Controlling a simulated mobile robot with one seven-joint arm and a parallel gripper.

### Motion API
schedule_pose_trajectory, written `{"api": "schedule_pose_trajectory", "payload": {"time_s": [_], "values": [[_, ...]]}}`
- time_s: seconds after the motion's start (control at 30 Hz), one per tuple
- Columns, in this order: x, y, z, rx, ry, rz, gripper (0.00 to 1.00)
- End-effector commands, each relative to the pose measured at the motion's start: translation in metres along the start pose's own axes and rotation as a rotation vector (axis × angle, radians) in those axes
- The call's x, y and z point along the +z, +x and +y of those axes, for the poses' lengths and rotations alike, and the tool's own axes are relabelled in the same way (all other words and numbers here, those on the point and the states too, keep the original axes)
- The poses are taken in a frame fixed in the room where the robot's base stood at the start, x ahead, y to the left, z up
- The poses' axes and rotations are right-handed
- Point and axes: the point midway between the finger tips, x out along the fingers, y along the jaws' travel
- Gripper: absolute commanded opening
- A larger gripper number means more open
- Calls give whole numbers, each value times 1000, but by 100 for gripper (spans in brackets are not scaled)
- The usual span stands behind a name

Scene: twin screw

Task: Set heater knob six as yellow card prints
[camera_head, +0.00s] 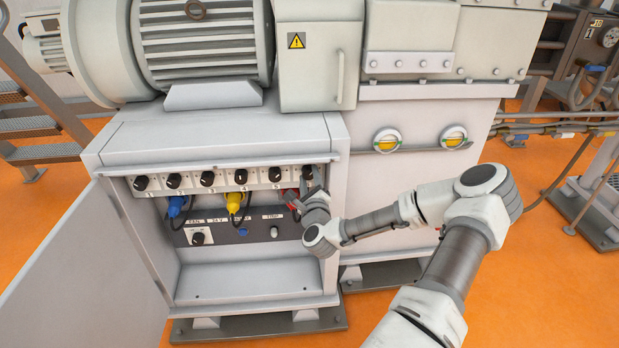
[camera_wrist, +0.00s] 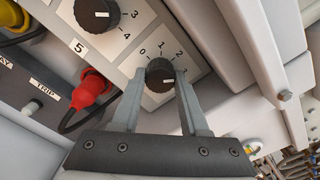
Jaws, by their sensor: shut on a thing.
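Heater knob six (camera_wrist: 160,72) is the small black knob at the right end of the row. In the wrist view my gripper (camera_wrist: 161,88) has one finger on each side of it and is shut on it. The digits 0, 1 and 2 show around its dial; a light mark shows on the knob's lower right part, its exact reading unclear. In the head view my gripper (camera_head: 306,190) covers part of this knob (camera_head: 307,173) at the panel's right end. I cannot make out a yellow card in either view.
Knob five (camera_wrist: 97,13) and its label sit beside knob six, with a red plug (camera_wrist: 90,90) and its cable below. Blue (camera_head: 175,206) and yellow (camera_head: 234,204) plugs hang further left. The cabinet's right wall (camera_head: 335,190) is close to my gripper. The open door (camera_head: 85,270) stands left.

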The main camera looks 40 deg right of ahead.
Motion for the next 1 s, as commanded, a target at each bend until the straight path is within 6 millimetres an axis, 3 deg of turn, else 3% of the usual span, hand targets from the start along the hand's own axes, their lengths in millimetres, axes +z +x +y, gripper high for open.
{"api": "schedule_pose_trajectory", "payload": {"time_s": [0.6,1.0], "values": [[-1,0,0,-2,587,0,0],[0,0,1,-1,865,-1,0]]}}
